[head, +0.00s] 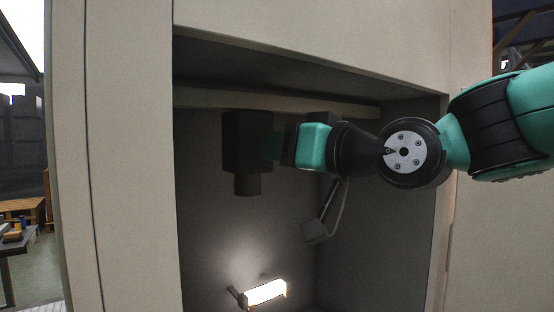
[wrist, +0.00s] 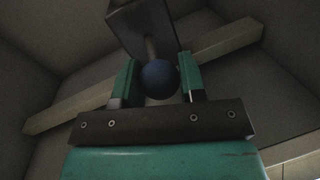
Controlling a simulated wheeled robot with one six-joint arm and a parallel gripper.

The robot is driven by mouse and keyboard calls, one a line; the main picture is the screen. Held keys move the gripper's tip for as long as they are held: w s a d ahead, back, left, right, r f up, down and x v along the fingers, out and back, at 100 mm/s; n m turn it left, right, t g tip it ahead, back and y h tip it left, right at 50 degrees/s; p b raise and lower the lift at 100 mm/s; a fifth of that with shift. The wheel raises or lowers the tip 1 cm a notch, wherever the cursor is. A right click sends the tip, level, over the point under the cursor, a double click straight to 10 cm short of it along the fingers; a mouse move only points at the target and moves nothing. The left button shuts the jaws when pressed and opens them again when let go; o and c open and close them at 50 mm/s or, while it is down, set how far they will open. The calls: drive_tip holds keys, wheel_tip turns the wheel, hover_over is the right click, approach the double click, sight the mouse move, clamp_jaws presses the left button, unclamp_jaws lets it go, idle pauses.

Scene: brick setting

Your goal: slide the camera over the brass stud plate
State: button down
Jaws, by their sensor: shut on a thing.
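The camera (head: 247,142) is a dark box with a short round barrel pointing down, hanging just under a pale rail inside the recess. In the wrist view the dark box (wrist: 143,25) carries a stem with a dark blue ball knob (wrist: 158,78). My gripper (head: 274,146) reaches in from the right at the camera's right side. In the wrist view my gripper's two green fingers (wrist: 158,72) are shut on the ball knob, one on each side. I cannot make out a brass stud plate in either view.
The pale rail (head: 300,105) runs across the top of the recess. A lit lamp (head: 265,292) stands low at the back. A grey fixture (head: 315,230) with a curved cable is below my wrist. The recess's left wall edge (head: 150,200) is left of the camera, with a gap between.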

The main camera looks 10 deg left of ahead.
drive_tip(key=shift+s+a, duration=0.15)
drive_tip(key=shift+s, duration=0.05)
drive_tip(key=c, duration=0.7)
unclamp_jaws()
drive_tip(key=shift+s+a, duration=0.1)
drive_tip(key=shift+a, duration=0.05)
